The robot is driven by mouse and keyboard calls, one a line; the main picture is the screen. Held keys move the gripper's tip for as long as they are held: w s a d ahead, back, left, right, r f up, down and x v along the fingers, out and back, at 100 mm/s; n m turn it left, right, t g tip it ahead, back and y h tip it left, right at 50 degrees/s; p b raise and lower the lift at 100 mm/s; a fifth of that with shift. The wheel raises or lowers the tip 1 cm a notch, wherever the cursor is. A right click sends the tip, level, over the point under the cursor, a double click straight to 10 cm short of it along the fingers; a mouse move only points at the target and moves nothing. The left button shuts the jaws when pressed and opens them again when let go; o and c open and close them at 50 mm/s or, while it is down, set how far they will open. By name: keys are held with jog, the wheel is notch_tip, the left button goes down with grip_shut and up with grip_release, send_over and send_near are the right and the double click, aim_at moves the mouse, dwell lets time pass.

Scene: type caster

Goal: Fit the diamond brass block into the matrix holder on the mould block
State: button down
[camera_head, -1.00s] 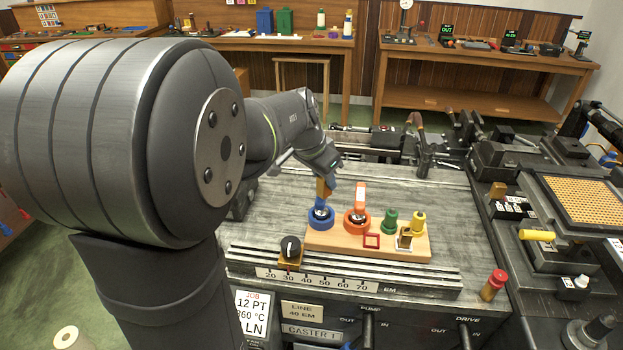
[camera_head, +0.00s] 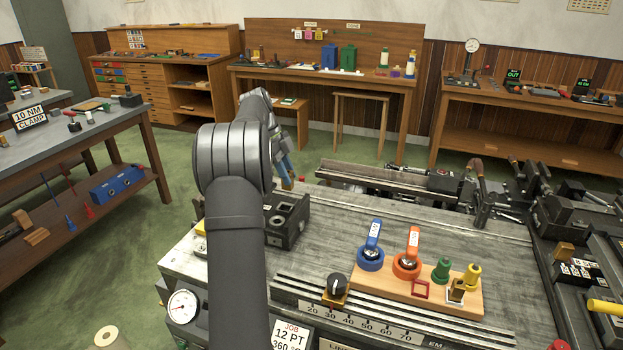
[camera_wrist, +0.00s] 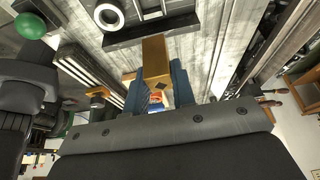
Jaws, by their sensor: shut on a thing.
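My gripper (camera_wrist: 157,88) is shut on a brass block (camera_wrist: 153,56) in the wrist view. The block sticks out beyond the blue fingers, with a small dark diamond-shaped mark near them. In the head view, my gripper (camera_head: 283,164) is partly hidden behind my arm, and the brass block (camera_head: 290,183) shows below it. The dark mould block (camera_head: 292,228) stands on the machine bed below and slightly left of the brass block; openings show in its top. The held block appears above and apart from it. Which opening is the matrix holder, I cannot tell.
A wooden rack (camera_head: 365,292) holds a blue-handled tool (camera_head: 372,236), an orange-handled tool (camera_head: 412,245), and green and yellow pieces. The bed between mould block and rack is clear.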

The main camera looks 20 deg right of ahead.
aim_at(284, 189)
jog(key=shift+w+a, duration=0.45)
jog(key=shift+f, duration=2.9)
jog(key=shift+f, duration=1.35)
jog(key=c, duration=1.1)
grip_release()
jog(key=shift+r, duration=0.1)
jog(key=v, duration=1.7)
jog(key=shift+w, duration=0.2)
